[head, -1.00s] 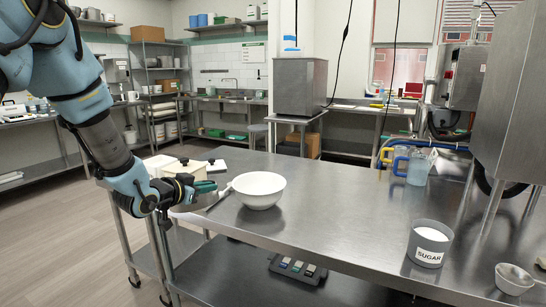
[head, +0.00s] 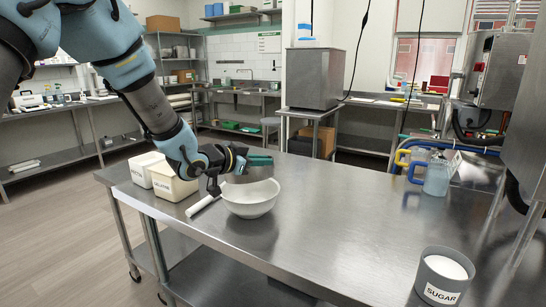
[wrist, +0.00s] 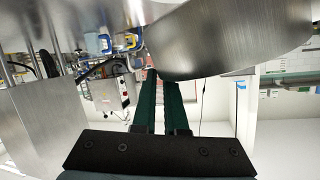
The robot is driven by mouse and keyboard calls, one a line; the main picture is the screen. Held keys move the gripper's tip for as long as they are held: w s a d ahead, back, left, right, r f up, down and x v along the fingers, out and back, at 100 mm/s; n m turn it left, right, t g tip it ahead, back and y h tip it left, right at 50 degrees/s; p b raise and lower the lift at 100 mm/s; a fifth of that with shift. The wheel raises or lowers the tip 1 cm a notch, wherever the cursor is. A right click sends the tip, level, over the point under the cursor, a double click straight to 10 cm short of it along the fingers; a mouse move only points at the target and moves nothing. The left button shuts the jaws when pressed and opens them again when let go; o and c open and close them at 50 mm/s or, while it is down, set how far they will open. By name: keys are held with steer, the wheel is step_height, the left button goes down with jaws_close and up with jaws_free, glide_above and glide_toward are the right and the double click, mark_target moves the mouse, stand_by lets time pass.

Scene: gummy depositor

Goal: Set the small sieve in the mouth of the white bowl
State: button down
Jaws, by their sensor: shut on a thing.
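The white bowl (head: 250,199) stands upright on the steel table, near its left front edge. My gripper (head: 258,161), with green fingers, is above the bowl's back rim. It is shut on a grey metal piece, which I take to be the small sieve (head: 262,173). The sieve hangs over the bowl's mouth; I cannot tell whether it touches the rim. In the wrist view the sieve (wrist: 230,40) is a large curved brushed-metal wall at the tips of the green fingers (wrist: 160,100). The bowl cannot be made out there.
A white strip-like utensil (head: 203,206) lies against the bowl's left side. Two labelled cream tubs (head: 172,183) stand left of it. A grey sugar container (head: 443,277) is at the front right, and blue-tinted jugs (head: 436,178) at the back right. The middle of the table (head: 340,215) is clear.

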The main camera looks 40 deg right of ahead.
steer(key=shift+d+f+b, duration=0.15)
steer(key=shift+f+b, duration=0.35)
steer(key=shift+f, duration=0.25)
steer(key=shift+f+b, duration=2.4)
steer(key=shift+f, duration=0.75)
steer(key=shift+w+d, duration=0.1)
steer(key=shift+d, duration=0.05)
steer(key=c, duration=0.9)
jaws_free()
steer(key=b+v, duration=0.2)
steer(key=v, duration=0.9)
